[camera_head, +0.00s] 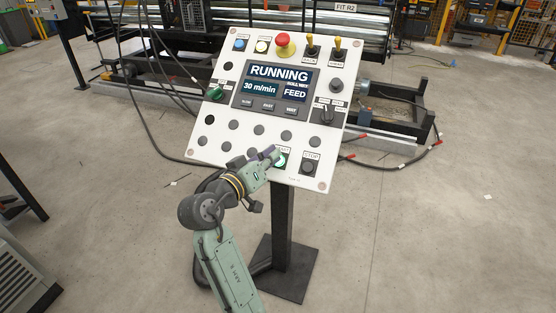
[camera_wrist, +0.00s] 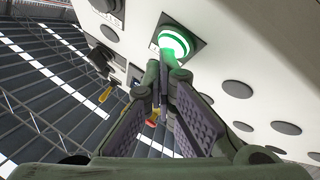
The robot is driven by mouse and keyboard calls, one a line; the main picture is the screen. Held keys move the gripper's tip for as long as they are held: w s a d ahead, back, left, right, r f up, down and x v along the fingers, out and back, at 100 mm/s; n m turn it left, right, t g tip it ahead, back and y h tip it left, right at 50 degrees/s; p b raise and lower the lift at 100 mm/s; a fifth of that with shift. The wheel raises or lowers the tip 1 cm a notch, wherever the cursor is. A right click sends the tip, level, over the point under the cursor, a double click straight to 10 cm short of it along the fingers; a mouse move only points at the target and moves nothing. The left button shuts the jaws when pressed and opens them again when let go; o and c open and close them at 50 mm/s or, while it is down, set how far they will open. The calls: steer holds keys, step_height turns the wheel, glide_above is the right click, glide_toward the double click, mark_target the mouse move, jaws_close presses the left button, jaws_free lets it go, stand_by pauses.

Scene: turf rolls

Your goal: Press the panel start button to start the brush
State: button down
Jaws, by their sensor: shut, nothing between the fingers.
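The white control panel (camera_head: 346,66) stands tilted on a dark post, and its display (camera_head: 275,86) reads RUNNING, 30 m/min and FEED. The green start button (camera_head: 281,161) is at the panel's lower edge, with its label partly hidden by my gripper (camera_head: 270,154). In the wrist view the start button (camera_wrist: 175,43) glows green with a pale ring. My gripper (camera_wrist: 160,86) is shut and empty, with its fingertips close in front of the button's lower edge. I cannot tell whether they touch it.
A dark square stop button (camera_head: 309,166) sits right of the start button. Blank plugs line the panel's lower left. Cables and a roller machine (camera_head: 330,35) lie behind; the floor right is open.

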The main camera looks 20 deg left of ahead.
stand_by(0.4)
steer(key=shift+s+r+p, duration=0.5)
steer(key=shift+r+p, duration=0.05)
steer(key=s+r+p, duration=0.3)
steer(key=shift+s+r, duration=0.15)
steer(key=shift+r, duration=0.25)
stand_by(0.8)
